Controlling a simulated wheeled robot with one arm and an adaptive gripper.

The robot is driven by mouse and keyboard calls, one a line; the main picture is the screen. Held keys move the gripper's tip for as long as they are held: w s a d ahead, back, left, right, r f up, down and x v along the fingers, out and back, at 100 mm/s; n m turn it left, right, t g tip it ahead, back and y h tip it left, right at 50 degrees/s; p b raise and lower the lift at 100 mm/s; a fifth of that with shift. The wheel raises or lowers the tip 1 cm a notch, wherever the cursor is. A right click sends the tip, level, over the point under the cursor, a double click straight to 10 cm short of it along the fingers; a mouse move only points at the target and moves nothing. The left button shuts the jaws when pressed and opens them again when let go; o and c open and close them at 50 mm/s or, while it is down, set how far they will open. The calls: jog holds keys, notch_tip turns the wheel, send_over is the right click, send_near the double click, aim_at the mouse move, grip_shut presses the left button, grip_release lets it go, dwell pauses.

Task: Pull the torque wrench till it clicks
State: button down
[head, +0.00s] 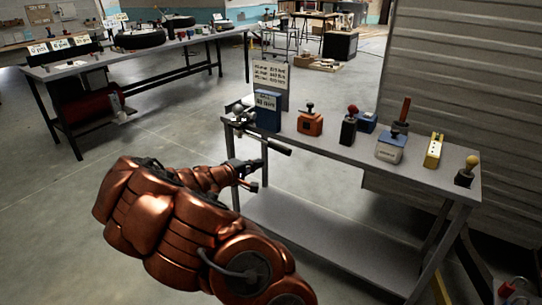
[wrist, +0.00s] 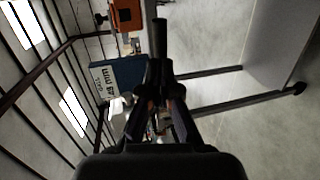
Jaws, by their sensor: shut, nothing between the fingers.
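What looks like the torque wrench (head: 268,146) is a dark bar with a thick black grip, jutting from a mount at the left end of the grey workbench (head: 330,150). A blue box with a white label (head: 267,113) stands beside the mount. My gripper (head: 256,172) is just below and left of the wrench grip, off the bench's end. In the wrist view my gripper (wrist: 160,78) has its fingers drawn together with nothing held. A dark cylinder, probably the wrench grip (wrist: 159,38), shows just beyond the fingertips; I cannot tell whether they touch.
A sign (head: 270,74) stands behind the blue box. An orange box (head: 310,124), a red-knobbed device (head: 348,130), a lever box (head: 390,149) and a yellow box (head: 433,152) line the bench. Another bench (head: 140,54) is at the back left. Open floor (head: 60,225) lies left.

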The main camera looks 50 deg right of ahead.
aim_at(286, 154)
jog(key=p+x, duration=0.1)
jog(key=x, duration=1.2)
jog(key=shift+s+d, duration=0.1)
jog(key=shift+d, duration=0.15)
jog(key=shift+d+f+b, duration=0.1)
jog(key=shift+f+b, duration=0.1)
jog(key=shift+b, duration=0.1)
